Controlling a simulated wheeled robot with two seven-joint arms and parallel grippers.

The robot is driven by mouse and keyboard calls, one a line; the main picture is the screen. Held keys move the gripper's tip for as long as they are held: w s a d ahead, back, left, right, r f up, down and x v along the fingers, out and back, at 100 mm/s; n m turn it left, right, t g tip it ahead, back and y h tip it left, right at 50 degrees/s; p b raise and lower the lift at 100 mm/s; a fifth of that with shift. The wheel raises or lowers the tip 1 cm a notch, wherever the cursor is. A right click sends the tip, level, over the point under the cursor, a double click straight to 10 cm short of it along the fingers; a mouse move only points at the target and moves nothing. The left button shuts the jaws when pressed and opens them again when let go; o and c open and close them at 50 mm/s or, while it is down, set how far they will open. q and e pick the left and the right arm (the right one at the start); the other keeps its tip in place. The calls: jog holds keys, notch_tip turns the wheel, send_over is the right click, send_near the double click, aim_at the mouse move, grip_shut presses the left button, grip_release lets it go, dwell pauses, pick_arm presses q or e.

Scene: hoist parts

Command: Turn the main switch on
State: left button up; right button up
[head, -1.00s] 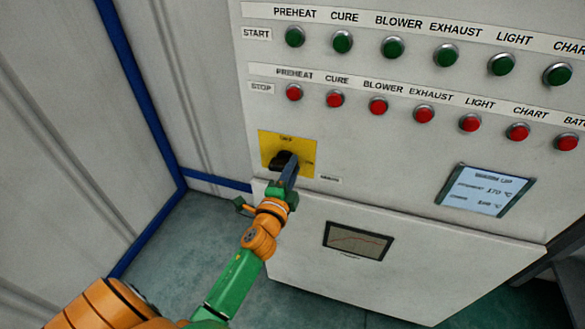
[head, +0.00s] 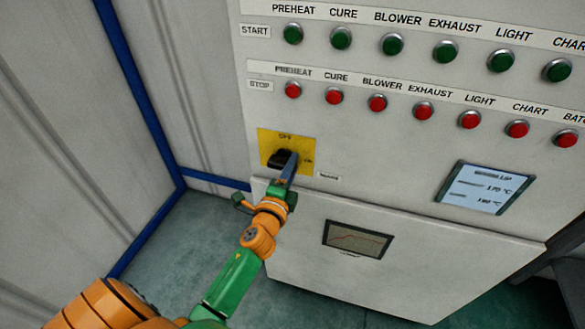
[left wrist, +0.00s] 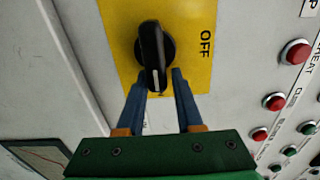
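The main switch is a black rotary knob (left wrist: 152,50) on a yellow plate (left wrist: 112,22). The knob's white line points down in the left wrist view, away from OFF and toward the ON side. My left gripper (left wrist: 160,82) has its blue fingers on either side of the knob's lower end. A thin gap shows beside the right finger; contact on the left is unclear. In the head view the left gripper (head: 290,168) partly covers the plate. My right gripper is out of view.
Green start buttons (head: 392,44) and red stop buttons (head: 377,103) line the panel above and to the right. A lit display (head: 486,187) and a chart screen (head: 357,239) are to the right and below. A wall with a blue frame (head: 140,85) stands left.

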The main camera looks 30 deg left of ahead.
pick_arm(q)
jog(key=shift+o, duration=1.1)
jog(key=shift+a, duration=0.1)
jog(key=shift+w+a+f, duration=0.1)
jog(key=shift+f, duration=0.05)
jog(key=v, duration=0.7)
jog(key=shift+b, duration=0.45)
